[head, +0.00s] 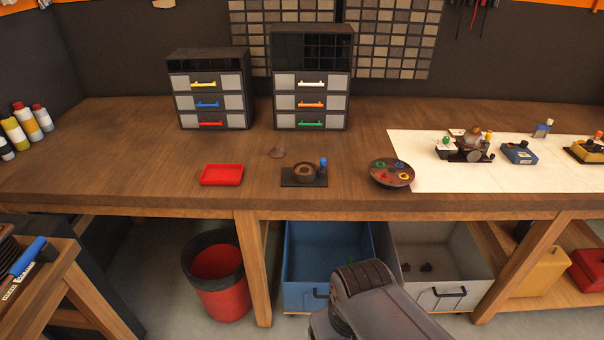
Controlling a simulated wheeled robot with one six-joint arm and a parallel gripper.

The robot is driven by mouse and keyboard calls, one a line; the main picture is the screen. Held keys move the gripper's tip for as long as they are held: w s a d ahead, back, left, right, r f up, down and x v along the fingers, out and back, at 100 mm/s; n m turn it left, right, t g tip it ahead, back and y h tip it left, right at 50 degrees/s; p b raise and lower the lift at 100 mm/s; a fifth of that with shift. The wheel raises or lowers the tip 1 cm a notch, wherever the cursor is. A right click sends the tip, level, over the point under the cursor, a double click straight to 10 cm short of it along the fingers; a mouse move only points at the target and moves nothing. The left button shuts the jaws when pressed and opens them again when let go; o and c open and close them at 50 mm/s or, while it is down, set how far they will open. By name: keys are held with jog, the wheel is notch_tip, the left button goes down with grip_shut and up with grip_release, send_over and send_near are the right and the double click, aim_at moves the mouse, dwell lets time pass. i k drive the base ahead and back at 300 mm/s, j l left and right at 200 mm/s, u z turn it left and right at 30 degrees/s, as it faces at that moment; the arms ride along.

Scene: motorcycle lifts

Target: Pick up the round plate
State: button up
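The round plate (376,178) is dark brown and lies near the front edge of the wooden workbench, right of the middle. Several small coloured pieces, among them red, yellow and green ones, sit on it. Its right side meets the left edge of a white mat. My arm shows at the bottom middle, in front of and below the bench edge, well apart from the plate. My gripper's fingers are not in view.
Left of the plate are a dark block with a blue knob (323,163) and a red tray (221,174). The white mat (420,178) holds small devices. Drawer units (311,82) stand behind. Open bins (440,270) sit below the bench.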

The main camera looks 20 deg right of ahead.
aim_at(277, 152)
jog(key=i+z, duration=0.2)
jog(key=i, duration=0.25)
jog(key=i+j+z, duration=0.2)
jog(key=i, duration=0.25)
jog(key=i+j+z, duration=0.25)
jog(key=i, duration=0.2)
